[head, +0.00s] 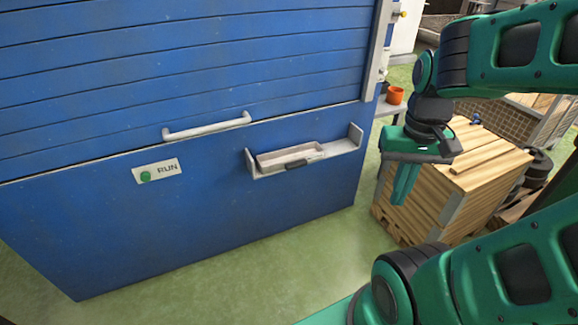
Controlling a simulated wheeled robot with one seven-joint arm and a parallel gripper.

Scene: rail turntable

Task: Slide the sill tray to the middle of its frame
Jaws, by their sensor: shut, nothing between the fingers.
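Bare frame shows to the right of the tray, up to the right upright. My gripper (400,200) is to the right of the frame, apart from it, pointing down. Its green fingers are together with nothing held.
The blue panel (110,225) carries a white bar handle (206,127) and a RUN plate with a green button (146,176). An orange pot (395,95) is on a shelf. Green floor (270,280) before the panel is clear.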

